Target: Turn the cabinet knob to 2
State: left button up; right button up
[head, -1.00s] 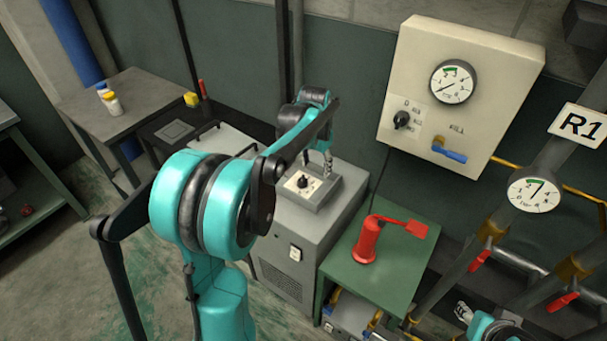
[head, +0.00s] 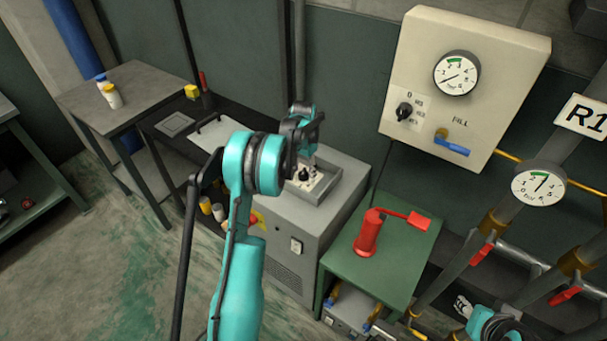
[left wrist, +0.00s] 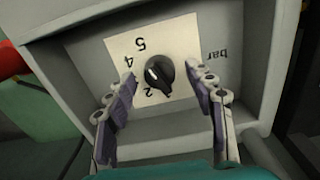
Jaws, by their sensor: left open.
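The cabinet knob (head: 304,174) is black and sits in the recessed top of the grey cabinet (head: 320,225). In the left wrist view, the knob (left wrist: 160,73) has a white mark and sits on a pale dial plate (left wrist: 125,45) with numbers including 2, 4 and 5, and "bar" beside it. In the head view my left gripper (head: 308,150) is over the recess, partly behind my arm. Part of my right arm shows lower right; its jaw state is unclear.
A red tool (head: 369,238) stands on a green table (head: 345,262) right of the cabinet. A white wall panel (head: 500,60) has a gauge, another black knob and a blue valve. Pipes with red levers are at right. A grey table (head: 140,100) with bottles is at left.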

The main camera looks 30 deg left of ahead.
pick_arm(q)
jog(key=shift+f, duration=0.3)
jog(key=c, duration=1.2)
jog(key=shift+o, duration=0.2)
